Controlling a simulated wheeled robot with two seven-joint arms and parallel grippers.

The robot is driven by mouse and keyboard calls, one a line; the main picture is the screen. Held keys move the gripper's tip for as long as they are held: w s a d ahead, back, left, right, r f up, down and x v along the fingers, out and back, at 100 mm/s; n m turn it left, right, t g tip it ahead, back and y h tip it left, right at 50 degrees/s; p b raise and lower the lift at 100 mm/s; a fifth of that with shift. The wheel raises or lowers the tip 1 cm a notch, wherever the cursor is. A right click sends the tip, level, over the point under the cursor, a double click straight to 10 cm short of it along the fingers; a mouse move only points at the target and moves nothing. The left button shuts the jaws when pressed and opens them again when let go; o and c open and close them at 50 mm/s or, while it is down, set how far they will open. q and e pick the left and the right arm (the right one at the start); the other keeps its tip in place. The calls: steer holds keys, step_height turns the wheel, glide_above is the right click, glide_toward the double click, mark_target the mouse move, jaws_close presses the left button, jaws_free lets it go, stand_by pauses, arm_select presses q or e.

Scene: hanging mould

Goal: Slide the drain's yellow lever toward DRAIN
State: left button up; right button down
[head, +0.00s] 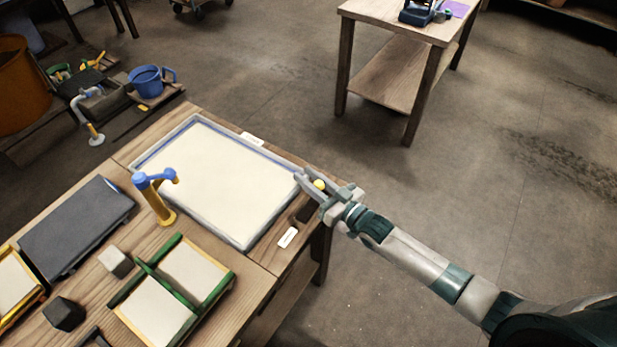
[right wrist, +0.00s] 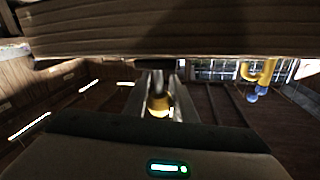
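The drain is a shallow tray with a grey-blue rim (head: 218,243) and a pale, filled surface, at the table's right end in the head view. The lever's yellow knob (head: 319,185) is at the tray's right corner, and it also shows in the right wrist view as a yellow knob (right wrist: 158,104). My right gripper (head: 312,186) is at the knob, with its fingers on either side of it. I cannot tell whether the fingers press on it. The lever's stem is mostly hidden. My left gripper is in neither view.
A white label (head: 288,237) lies by the tray's near right edge, and another (head: 252,139) by its far edge. A blue-and-yellow spout (head: 155,196) stands at the tray's left. A green divided frame (head: 172,290) is in front. Open floor lies right of the table.

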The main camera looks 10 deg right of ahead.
steer(key=s+a+p, duration=0.1)
steer(key=s+a, duration=0.3)
steer(key=shift+s+a+p, duration=0.25)
steer(key=shift+a+p, duration=0.1)
steer(key=shift+p, duration=0.05)
steer(key=shift+f, duration=0.1)
steer(key=c, duration=1.7)
jaws_free()
steer(key=shift+o, duration=1.2)
steer(key=shift+s, duration=0.1)
steer(key=shift+d, duration=0.1)
